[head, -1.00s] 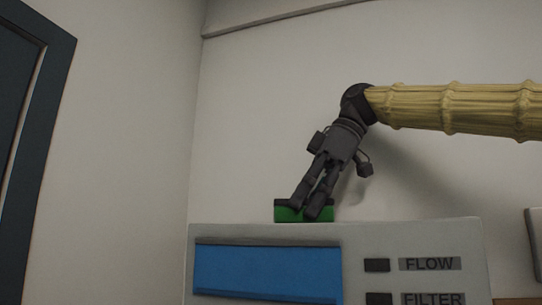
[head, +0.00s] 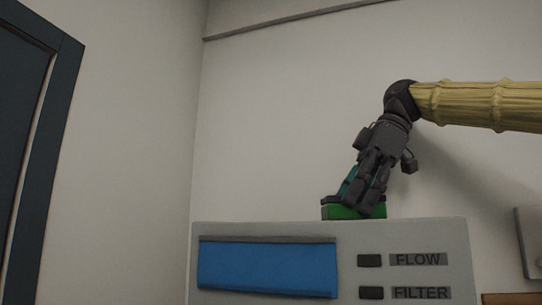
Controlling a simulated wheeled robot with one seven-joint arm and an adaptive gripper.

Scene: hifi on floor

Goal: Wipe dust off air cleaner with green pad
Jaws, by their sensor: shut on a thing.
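The air cleaner (head: 290,231) is a pale grey box with a blue panel (head: 268,268) on its front and labels reading FLOW and FILTER. The green pad (head: 345,213) has a dark upper part and lies at the top edge of the air cleaner, right of its middle. My gripper (head: 362,207) points down and to the left, with its fingers shut on the pad. The fingers hide part of the pad. The top surface of the air cleaner is seen edge-on, so I cannot see any dust on it.
A plain wall stands behind the air cleaner. A dark door frame (head: 45,150) is at the left. A pale box edge (head: 530,240) and an orange-brown surface (head: 510,298) show at the lower right. The air above the left part of the air cleaner is clear.

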